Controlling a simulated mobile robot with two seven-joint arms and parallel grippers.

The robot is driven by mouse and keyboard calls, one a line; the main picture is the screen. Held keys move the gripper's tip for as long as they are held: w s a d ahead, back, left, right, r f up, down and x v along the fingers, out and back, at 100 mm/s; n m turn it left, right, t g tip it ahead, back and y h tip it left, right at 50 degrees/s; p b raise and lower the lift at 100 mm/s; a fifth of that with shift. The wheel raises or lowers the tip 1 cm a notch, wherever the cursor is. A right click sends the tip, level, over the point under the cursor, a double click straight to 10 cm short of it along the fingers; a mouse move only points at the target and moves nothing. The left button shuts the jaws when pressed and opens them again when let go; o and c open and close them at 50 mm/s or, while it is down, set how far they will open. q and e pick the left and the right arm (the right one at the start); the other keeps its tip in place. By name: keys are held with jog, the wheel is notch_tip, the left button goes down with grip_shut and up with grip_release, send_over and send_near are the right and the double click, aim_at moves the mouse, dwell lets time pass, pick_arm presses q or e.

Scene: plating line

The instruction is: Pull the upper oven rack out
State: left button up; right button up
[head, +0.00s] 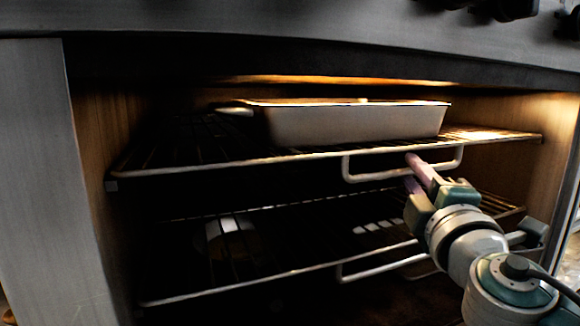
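The upper oven rack (190,163) is a wire shelf inside the oven, with a looped bar handle (375,177) hanging from its front edge. A pale rectangular baking dish (350,124) sits on this rack. My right gripper (409,171) comes in from the lower right and is at the handle. Its two pinkish fingers are apart, one above and one below the handle's lower bar. A gap shows between them; whether either finger touches the bar I cannot tell. My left gripper is not in view.
A lower rack (290,272) with its own handle (385,267) is below, and a dim light-coloured item shows around it on the left. The oven's left side panel (45,180) and the overhead front panel (250,22) frame the opening. The deep interior is dark.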

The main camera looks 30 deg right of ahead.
jog(key=shift+x, duration=0.85)
jog(key=shift+s+f, duration=0.1)
grip_shut()
dwell(0.7)
